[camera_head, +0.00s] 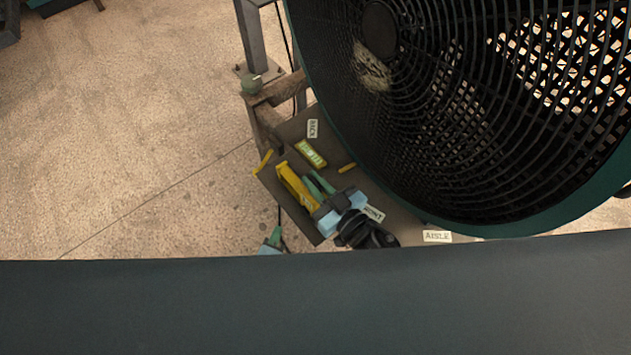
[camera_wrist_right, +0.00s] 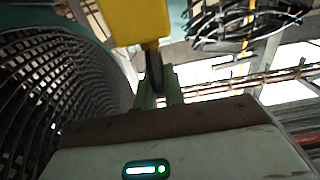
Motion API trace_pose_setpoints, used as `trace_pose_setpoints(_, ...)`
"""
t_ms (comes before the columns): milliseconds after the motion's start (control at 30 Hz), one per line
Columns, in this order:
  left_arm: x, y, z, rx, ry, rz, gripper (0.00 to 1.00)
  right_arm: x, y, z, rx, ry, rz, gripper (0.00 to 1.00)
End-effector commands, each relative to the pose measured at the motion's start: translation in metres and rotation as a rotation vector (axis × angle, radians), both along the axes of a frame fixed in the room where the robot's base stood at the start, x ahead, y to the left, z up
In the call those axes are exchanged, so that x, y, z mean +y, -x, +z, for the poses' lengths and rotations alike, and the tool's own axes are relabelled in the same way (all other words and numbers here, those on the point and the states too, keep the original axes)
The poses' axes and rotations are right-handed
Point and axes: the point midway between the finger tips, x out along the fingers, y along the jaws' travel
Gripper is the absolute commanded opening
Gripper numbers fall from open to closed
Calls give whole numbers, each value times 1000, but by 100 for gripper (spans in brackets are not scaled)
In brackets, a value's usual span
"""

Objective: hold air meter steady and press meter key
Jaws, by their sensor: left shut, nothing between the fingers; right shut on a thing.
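The yellow air meter (camera_head: 293,184) is above the dark board in the head view. My right gripper (camera_head: 318,183) is beside it, with its green fingers close together. In the right wrist view the yellow body (camera_wrist_right: 138,20) has a dark stem (camera_wrist_right: 154,72) running down between the fingers of my right gripper (camera_wrist_right: 158,85), which are shut on it. My left gripper (camera_head: 275,236) is low in the head view, shut and empty, apart from the meter and beyond the board's lower left edge. Much of its arm is hidden. I cannot make out the meter key.
A large caged fan (camera_head: 430,110) fills the upper right. The dark board (camera_head: 295,130) carries white labels, yellow strips and a yellow-green plate (camera_head: 311,153). A metal post (camera_head: 254,45) and brown frame (camera_head: 275,92) stand beside it. Speckled floor (camera_head: 130,120) at left is open.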

Motion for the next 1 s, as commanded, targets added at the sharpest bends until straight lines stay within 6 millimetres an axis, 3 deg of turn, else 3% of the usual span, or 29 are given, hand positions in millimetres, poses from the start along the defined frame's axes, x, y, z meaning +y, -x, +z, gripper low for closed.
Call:
trace_pose_setpoints(33,0,0,0,0,0,0,0,0,0,0,0,0,0,0)
trace_pose_setpoints(67,0,0,0,0,0,0,0,0,0,0,0,0,0,13)
trace_pose_setpoints(233,0,0,0,0,0,0,0,0,0,0,0,0,0,36)
trace_pose_setpoints(633,0,0,0,0,0,0,0,-5,6,-1,2,1,0,36)
trace_pose_setpoints(1000,0,0,0,0,0,0,0,-44,61,-1,3,2,1,36)
